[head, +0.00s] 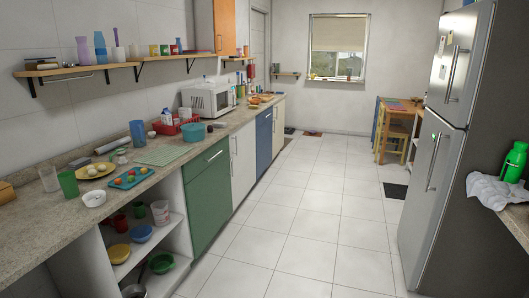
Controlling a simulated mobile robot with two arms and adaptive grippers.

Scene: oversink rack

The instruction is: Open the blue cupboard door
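The blue cupboard door (264,141) is in the row of base cupboards under the left counter, in the middle of the head view. It looks shut and flush with its neighbours. A pale bar handle runs along its top edge. A white door (243,164) stands on its near side and a cream door (279,118) on its far side. Neither of my grippers shows in the head view.
The counter (30,219) holds a microwave (209,100), a red dish rack (175,125) and several dishes. A green door (208,195) and open shelves are nearer. A steel fridge (444,140) stands right.

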